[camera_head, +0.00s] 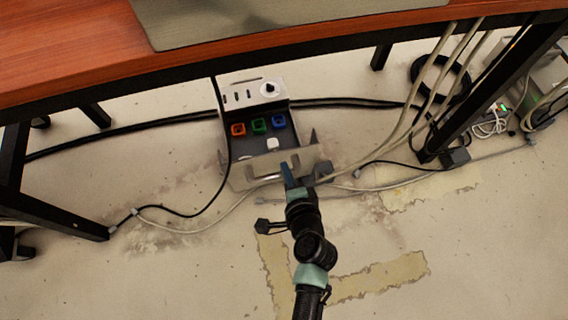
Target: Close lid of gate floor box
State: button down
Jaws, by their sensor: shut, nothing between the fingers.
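The grey metal floor box (232,150) stands on the floor below the desk. Its raised back panel (252,92) carries a round knob and several small slots. Red, green and blue square sockets and a white piece show inside, so the box is open. A pale metal flap (255,167) with a slot stands along the front edge; I cannot tell for certain whether it is the lid. My gripper (287,172) is shut and empty, with its tip right at this flap. Whether it touches is unclear. The gripper hides part of the flap and front edge.
Cables (180,212) run along the floor on both sides, and pale cables (435,80) hang at the right. The floor in front is mostly clear, with worn yellow tape (385,275).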

jog(key=shift+w+a+r, duration=0.1)
jog(key=shift+w+a, duration=0.1)
jog(key=shift+w, duration=0.4)
jog(key=shift+w+a, duration=0.15)
jog(key=shift+w, duration=0.4)
